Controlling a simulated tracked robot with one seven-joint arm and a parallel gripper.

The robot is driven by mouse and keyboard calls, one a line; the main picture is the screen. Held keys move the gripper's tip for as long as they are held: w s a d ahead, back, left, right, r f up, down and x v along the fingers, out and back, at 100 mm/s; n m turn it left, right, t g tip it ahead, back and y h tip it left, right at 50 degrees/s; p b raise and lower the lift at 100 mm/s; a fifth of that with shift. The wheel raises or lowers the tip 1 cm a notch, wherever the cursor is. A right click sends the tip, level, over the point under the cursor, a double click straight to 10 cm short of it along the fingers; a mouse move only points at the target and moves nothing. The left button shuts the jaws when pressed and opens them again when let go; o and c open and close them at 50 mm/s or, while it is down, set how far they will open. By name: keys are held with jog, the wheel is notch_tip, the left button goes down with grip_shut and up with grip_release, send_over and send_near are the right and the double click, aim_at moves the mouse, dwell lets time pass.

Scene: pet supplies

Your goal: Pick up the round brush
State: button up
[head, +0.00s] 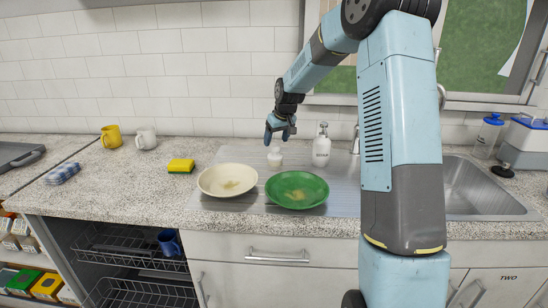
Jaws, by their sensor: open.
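A small white round object (275,158), which looks like the round brush, sits on the metal drainboard behind the two plates. Its details are too small to make out. My gripper (277,138) points down just above it, with its blue fingers apart and nothing visible between them. I cannot tell whether the fingertips touch its top.
A cream plate (212,188) and a green plate (297,202) lie in front. A white soap bottle (321,149) stands close on the right. A yellow sponge (181,166) and two mugs are to the left. The sink (478,188) is at the right.

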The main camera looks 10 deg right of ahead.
aim_at(276, 144)
jog(key=x, duration=0.5)
jog(key=shift+d, duration=0.2)
jog(key=c, duration=1.1)
